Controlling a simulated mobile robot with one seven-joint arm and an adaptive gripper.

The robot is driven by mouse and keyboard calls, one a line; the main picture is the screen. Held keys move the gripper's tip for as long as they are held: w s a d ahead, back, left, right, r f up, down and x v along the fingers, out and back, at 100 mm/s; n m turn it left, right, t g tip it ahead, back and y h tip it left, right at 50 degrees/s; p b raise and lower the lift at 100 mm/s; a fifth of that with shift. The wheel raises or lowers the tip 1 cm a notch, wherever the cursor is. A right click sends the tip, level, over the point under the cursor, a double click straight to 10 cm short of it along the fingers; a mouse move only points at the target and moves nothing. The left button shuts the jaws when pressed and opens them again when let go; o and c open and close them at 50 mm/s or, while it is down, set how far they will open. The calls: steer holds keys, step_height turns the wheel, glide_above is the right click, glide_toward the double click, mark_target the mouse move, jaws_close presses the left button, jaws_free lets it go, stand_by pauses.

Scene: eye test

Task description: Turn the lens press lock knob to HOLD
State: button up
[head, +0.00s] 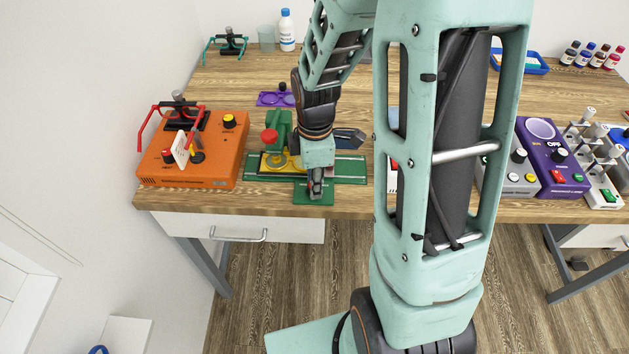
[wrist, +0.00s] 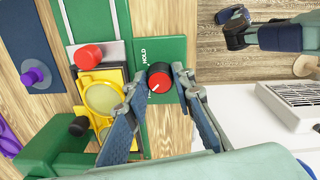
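The lens press (head: 281,126) is green with a yellow part (wrist: 88,85) and a red ball handle (head: 270,136), on a green base (head: 345,170). In the wrist view its red lock knob (wrist: 161,77) sits on a green panel (wrist: 172,50). HOLD is printed at the panel's upper left. The knob's white mark points to the lower left, away from HOLD, toward a second label that is partly hidden. My gripper (wrist: 158,78) is open, with one fingertip on each side of the knob; contact cannot be told. In the head view my gripper (head: 316,190) hides the knob.
An orange device (head: 225,150) with red bars stands left of the press. A purple holder (head: 272,99) lies behind it. Grey and purple control boxes (head: 550,150) stand at the right. The table's front edge (head: 290,202) is close to the gripper.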

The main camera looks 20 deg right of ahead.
jaws_close()
steer(key=m+b, duration=0.1)
steer(key=m, duration=0.2)
steer(key=shift+m, duration=0.3)
steer(key=m+b, duration=0.1)
steer(key=m, duration=0.3)
steer(key=shift+a+m, duration=0.1)
steer(key=shift+m, duration=0.2)
steer(key=m+b, duration=0.1)
steer(key=m, duration=0.8)
steer(key=shift+m, duration=0.3)
